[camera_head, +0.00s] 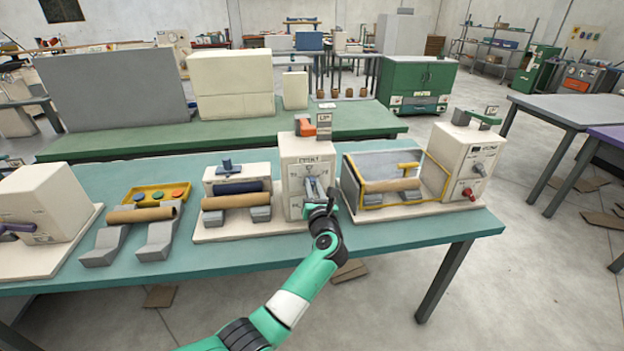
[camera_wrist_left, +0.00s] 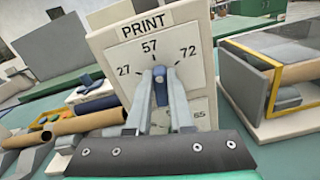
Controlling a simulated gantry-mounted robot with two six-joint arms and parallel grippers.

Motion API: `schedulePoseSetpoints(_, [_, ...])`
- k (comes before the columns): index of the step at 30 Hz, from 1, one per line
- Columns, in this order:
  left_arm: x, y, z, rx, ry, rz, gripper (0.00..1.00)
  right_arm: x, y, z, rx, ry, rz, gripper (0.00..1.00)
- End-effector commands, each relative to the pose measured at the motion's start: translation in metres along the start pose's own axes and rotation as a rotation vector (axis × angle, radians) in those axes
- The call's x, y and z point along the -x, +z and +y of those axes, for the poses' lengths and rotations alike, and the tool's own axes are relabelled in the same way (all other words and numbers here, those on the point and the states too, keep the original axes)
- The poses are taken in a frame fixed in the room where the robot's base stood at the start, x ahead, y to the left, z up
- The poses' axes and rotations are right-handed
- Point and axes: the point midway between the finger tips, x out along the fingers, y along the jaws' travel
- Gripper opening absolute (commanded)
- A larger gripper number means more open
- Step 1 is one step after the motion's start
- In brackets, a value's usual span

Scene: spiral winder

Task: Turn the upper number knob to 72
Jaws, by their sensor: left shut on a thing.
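The cream PRINT panel (camera_head: 298,148) stands at the middle of the teal bench. In the left wrist view the panel face (camera_wrist_left: 117,56) shows 27 at left, 57 at top and 72 at right around the upper knob. The small blue upper knob (camera_wrist_left: 159,74) sits between my left gripper's fingertips (camera_wrist_left: 161,80), which are shut on it. Its upper end is toward 57; its exact pointing mark is not clear. A lower dial is mostly hidden behind the fingers, with 65 showing beside it. In the head view my left gripper (camera_head: 320,190) is at the panel front. My right gripper is not in view.
A yellow-framed guard (camera_head: 434,178) and a cream control box (camera_head: 466,160) stand right of the panel. A roll on grey supports (camera_head: 237,201) is to its left. A yellow tray with coloured buttons (camera_head: 158,192) lies farther left.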

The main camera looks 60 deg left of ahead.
Motion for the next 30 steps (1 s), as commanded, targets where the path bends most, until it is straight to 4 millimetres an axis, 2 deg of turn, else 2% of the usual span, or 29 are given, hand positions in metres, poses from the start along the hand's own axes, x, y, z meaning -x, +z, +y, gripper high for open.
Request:
schedulePoseSetpoints(1, [0.000, 0.006, 0.001, -0.041, -0.001, 0.003, 0.00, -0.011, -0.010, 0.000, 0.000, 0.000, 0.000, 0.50])
schedulePoseSetpoints(3, [0.000, 0.007, 0.000, -0.103, -0.001, 0.002, 0.00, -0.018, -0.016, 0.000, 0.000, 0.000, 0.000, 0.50])
schedulePoseSetpoints(12, [0.000, 0.004, -0.004, -0.387, -0.001, 0.002, 0.00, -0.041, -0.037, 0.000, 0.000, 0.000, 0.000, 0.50])
schedulePoseSetpoints(21, [0.000, 0.000, -0.007, -0.645, -0.001, 0.001, 0.00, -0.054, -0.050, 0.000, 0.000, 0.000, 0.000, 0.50])
schedulePoseSetpoints(30, [0.000, -0.002, -0.009, -0.808, 0.000, -0.001, 0.00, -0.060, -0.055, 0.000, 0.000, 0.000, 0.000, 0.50])
